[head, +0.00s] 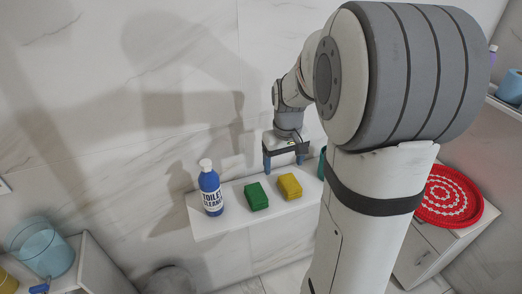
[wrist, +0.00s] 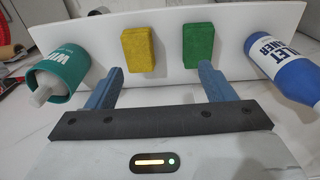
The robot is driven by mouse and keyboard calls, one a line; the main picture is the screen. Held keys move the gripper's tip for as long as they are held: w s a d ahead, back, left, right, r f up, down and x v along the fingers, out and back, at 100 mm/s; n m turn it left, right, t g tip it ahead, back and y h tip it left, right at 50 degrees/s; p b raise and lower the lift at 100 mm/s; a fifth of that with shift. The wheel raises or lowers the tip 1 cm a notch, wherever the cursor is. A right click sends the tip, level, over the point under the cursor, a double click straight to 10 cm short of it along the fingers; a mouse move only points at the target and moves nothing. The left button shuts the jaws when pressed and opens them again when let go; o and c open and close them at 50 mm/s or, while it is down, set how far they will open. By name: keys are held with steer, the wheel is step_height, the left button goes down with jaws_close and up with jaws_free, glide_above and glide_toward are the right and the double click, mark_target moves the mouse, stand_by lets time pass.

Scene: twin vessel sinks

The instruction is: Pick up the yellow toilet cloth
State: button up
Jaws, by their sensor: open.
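The yellow cloth (head: 290,187) is a small folded block lying on a white wall shelf (head: 233,222). In the wrist view the yellow cloth (wrist: 139,49) is left of the green cloth (wrist: 198,46). My gripper (head: 285,165) is open and empty above the back of the shelf, by the wall. In the wrist view my gripper's blue fingers (wrist: 157,84) are apart, and both cloths show beyond the gap between them. The gripper is not touching the yellow cloth as far as I can see.
A blue toilet cleaner bottle (head: 210,188) stands at the shelf's left end, beside the green cloth (head: 256,196). A teal bottle (wrist: 62,72) stands on the yellow cloth's other side. A red patterned item (head: 450,197) rests on a cabinet at right. A light blue bucket (head: 45,250) is at lower left.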

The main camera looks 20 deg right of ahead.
steer(key=b, duration=0.1)
glide_above(290, 182)
steer(key=shift+g, duration=0.4)
steer(key=f, duration=0.6)
steer(key=shift+s+a+f, duration=0.2)
steer(key=shift+a+f, duration=0.05)
steer(key=shift+f, duration=0.15)
steer(key=f, duration=0.3)
steer(key=f+p, duration=0.1)
steer(key=f, duration=0.3)
steer(key=shift+w+d+f, duration=0.2)
steer(key=shift+f, duration=0.1)
steer(key=shift+c, duration=0.3)
steer(key=c, duration=1)
step_height(290, 182, up, 10)
steer(key=shift+r+b, duration=0.1)
steer(key=shift+b, duration=0.3)
steer(key=o, duration=0.5)
steer(key=shift+c, duration=0.2)
steer(key=c, duration=0.4)
